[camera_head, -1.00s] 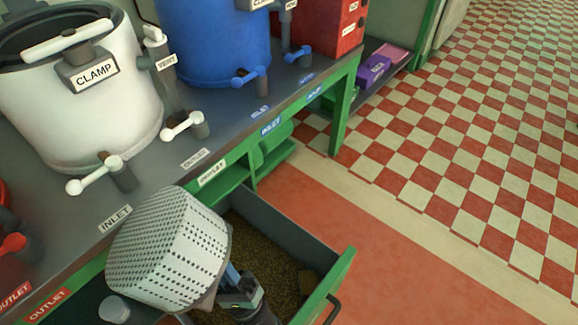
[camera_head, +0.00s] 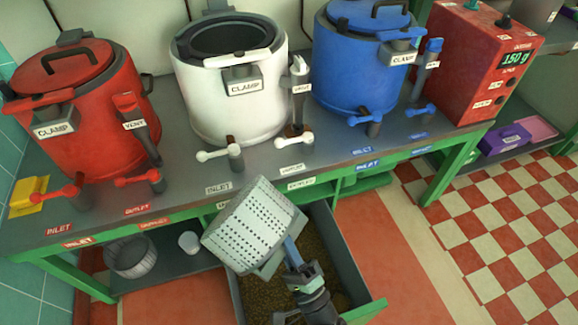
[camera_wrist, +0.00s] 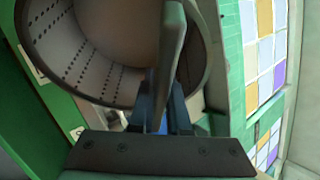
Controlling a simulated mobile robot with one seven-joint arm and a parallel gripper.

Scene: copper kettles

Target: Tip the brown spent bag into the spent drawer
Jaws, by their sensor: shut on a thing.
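My gripper (camera_head: 291,250) is shut on the handle of a pale grey perforated basket (camera_head: 254,226). The basket is tilted over the open spent drawer (camera_head: 353,262), its wall towards the head camera. In the wrist view the gripper (camera_wrist: 160,95) grips the upright handle bar, and the basket's inside (camera_wrist: 120,35) looks smooth and brownish with no distinct bag. The drawer holds a layer of brown grainy matter (camera_head: 322,232). I cannot make out a separate brown bag in either view.
Red (camera_head: 80,110), white (camera_head: 230,95) and blue (camera_head: 360,65) kettles stand on the grey bench above the drawer. The white kettle is open. A second basket (camera_head: 130,258) and a white cup (camera_head: 190,242) sit on the lower shelf. Checkered floor lies clear at right.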

